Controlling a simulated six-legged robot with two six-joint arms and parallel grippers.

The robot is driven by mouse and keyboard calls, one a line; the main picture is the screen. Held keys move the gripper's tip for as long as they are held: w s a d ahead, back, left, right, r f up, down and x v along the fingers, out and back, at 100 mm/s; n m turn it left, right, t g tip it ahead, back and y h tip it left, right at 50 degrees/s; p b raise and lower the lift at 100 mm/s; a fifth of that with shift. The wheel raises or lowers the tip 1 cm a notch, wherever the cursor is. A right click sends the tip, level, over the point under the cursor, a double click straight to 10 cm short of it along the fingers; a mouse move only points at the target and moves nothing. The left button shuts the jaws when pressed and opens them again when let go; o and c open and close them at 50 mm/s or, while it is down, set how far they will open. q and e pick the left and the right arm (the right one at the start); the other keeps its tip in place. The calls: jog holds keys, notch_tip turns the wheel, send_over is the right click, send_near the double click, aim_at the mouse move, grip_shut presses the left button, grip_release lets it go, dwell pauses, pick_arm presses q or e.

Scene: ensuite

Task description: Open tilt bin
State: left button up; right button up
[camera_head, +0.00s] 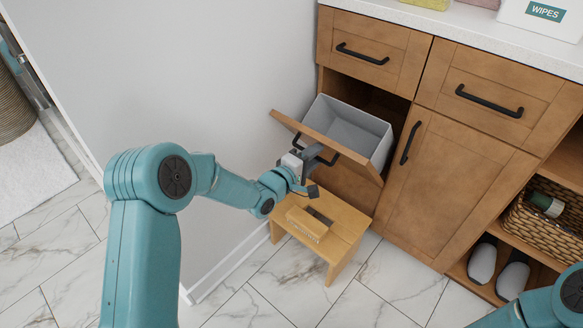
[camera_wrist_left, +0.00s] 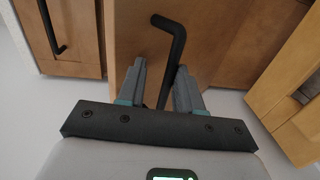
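The tilt bin's wooden front panel (camera_head: 330,146) leans outward from the cabinet at the top, with the grey bin liner (camera_head: 349,133) showing behind it, so it stands open. Its black bar handle (camera_wrist_left: 172,50) is on the panel's front. My left gripper (camera_head: 312,157) is at the handle. In the left wrist view, the fingers (camera_wrist_left: 159,85) are apart, with the handle bar running between them, closer to the right finger. Whether a finger touches it is unclear. My right arm (camera_head: 545,305) shows at the lower right; its gripper is outside the view.
A small wooden step stool (camera_head: 340,230) stands on the tiles below the bin. Drawers (camera_head: 371,48) lie above it, and a closed cabinet door (camera_head: 447,190) is to its right. A wicker basket (camera_head: 545,225) and slippers (camera_head: 483,262) sit on shelves. The wall (camera_head: 210,80) is close at left.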

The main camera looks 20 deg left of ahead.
pick_arm(q)
jog(key=p+v, duration=0.2)
jog(key=v, duration=1.1)
jog(key=shift+a+p, duration=0.15)
jog(key=shift+p, duration=0.2)
pick_arm(e)
jog(key=shift+s+a+r, duration=0.2)
jog(key=shift+r, duration=0.55)
jog(key=shift+s+a+r, duration=0.15)
jog(key=shift+r, duration=0.6)
pick_arm(q)
jog(key=shift+s+r, duration=0.1)
jog(key=shift+s, duration=0.05)
